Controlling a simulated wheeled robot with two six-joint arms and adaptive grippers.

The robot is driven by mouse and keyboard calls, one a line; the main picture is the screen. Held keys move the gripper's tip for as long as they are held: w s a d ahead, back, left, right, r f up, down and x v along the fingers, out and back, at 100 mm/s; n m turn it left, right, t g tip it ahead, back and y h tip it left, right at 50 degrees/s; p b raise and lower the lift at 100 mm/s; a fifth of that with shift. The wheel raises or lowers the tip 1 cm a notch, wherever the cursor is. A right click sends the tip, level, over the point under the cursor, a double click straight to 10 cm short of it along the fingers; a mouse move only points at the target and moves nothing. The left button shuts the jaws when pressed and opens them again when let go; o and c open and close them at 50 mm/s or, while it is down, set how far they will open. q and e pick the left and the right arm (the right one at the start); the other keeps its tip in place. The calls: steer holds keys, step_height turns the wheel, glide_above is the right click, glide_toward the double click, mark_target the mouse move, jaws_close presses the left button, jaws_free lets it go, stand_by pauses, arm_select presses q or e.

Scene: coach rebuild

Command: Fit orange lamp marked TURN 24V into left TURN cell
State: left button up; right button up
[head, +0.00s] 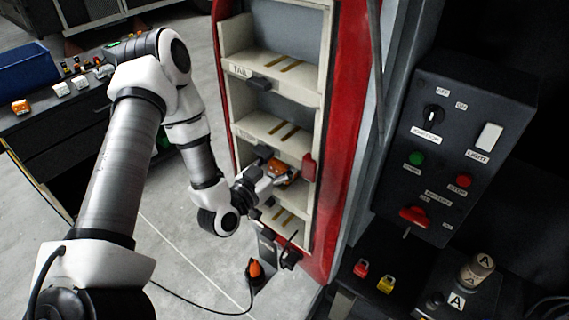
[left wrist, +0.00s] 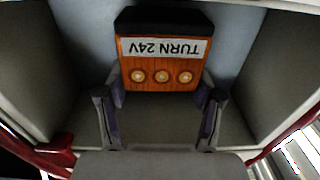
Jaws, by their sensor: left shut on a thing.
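The orange lamp (head: 281,169) sits inside a lower cell of the cream lamp housing (head: 240,98). In the left wrist view the lamp (left wrist: 135,58) has a black part at its far end, three round contacts and a TURN 24V label that reads upside down. My left gripper (head: 277,180) reaches into the cell from the left and is shut on the lamp; its fingers (left wrist: 160,95) flank the lamp's sides. Cell walls stand on both sides with gaps to the lamp. Whether the lamp touches the cell's back is unclear. My right gripper is out of view.
A red latch (head: 308,167) sits at the cell's right edge. Cells above, one labelled TAIL (head: 240,71), hold slotted shelves and dark connectors. A dark control box (head: 455,150) is at right. A workbench (head: 60,110) with small lamps and a blue bin (head: 25,72) is at left.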

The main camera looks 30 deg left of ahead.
mark_target(277, 170)
arm_select(q)
steer(key=shift+w+d+f+p, duration=0.1)
steer(key=shift+w+f+p, duration=0.2)
steer(key=shift+w+f, duration=0.5)
steer(key=shift+f, duration=0.05)
steer(key=o, duration=1.2)
steer(key=shift+s, duration=0.15)
steer(key=s, duration=0.2)
steer(key=s+b, duration=0.1)
steer(key=s, duration=0.2)
steer(key=s+b, duration=0.1)
steer(key=s, duration=0.1)
steer(key=shift+s+a, duration=0.3)
steer(key=shift+a, duration=0.05)
steer(key=s+p, duration=0.2)
steer(key=s, duration=0.2)
steer(key=shift+s, duration=0.15)
steer(key=shift+a, duration=0.1)
